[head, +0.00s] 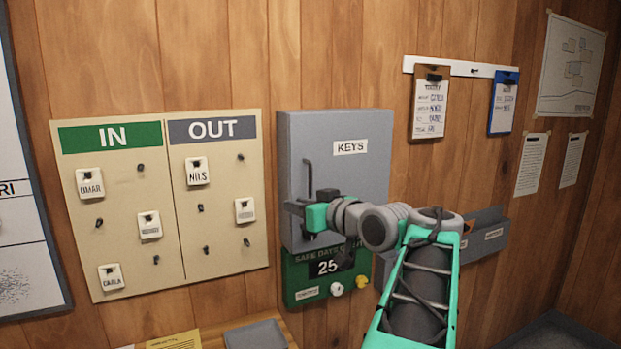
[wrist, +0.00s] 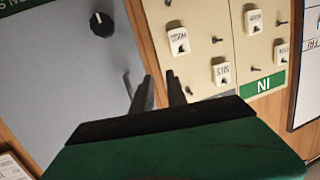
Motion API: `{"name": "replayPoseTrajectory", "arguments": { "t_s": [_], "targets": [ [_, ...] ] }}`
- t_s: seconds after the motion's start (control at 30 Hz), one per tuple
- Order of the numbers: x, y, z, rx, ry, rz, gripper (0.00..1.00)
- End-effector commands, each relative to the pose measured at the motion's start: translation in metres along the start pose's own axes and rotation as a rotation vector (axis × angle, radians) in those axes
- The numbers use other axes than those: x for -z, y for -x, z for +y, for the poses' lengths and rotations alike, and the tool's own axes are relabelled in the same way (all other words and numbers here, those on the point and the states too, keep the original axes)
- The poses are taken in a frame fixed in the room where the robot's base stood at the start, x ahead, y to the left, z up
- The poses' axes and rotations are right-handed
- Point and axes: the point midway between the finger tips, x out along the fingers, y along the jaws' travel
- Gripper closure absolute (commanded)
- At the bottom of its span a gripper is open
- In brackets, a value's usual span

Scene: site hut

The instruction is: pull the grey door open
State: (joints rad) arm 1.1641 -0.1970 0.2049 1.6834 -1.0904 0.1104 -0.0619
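The grey door (head: 360,190) is the front of a wall key cabinet with a "KEYS" label. It looks closed. A dark upright bar handle (head: 309,178) sits near its left edge, its lower part hidden by my gripper. My gripper (head: 291,207) is in front of the door's left side, at about the handle's lower half. In the wrist view the two dark fingers of my gripper (wrist: 160,82) stand apart with a gap between them. The grey door (wrist: 60,85) fills the left there, with a round black knob (wrist: 101,23). Whether the fingers touch the handle is unclear.
An IN/OUT board (head: 160,200) with name tags on pegs hangs just left of the cabinet. A green "safe days" sign (head: 300,292) is below it. Clipboards hang on a white rail (head: 460,68) at right. A grey tray (head: 255,336) lies below.

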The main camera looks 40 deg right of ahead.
Motion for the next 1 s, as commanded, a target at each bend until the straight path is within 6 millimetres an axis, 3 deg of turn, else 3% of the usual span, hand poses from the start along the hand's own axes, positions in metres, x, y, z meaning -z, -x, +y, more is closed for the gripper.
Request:
{"name": "replayPoseTrajectory", "arguments": {
  "t_s": [0.03, 0.1, 0.23, 0.63, 1.0],
  "targets": [
    [0.015, 0.019, 0.025, -0.020, 0.010, 0.057, 0.82],
    [0.033, 0.039, 0.043, -0.027, 0.027, 0.122, 0.82],
    [0.047, 0.051, 0.052, -0.025, 0.041, 0.168, 0.82],
    [0.059, -0.015, 0.053, -0.023, 0.041, 0.167, 0.82],
    [0.059, -0.022, 0.054, -0.026, 0.041, 0.167, 0.85]
  ]
}}
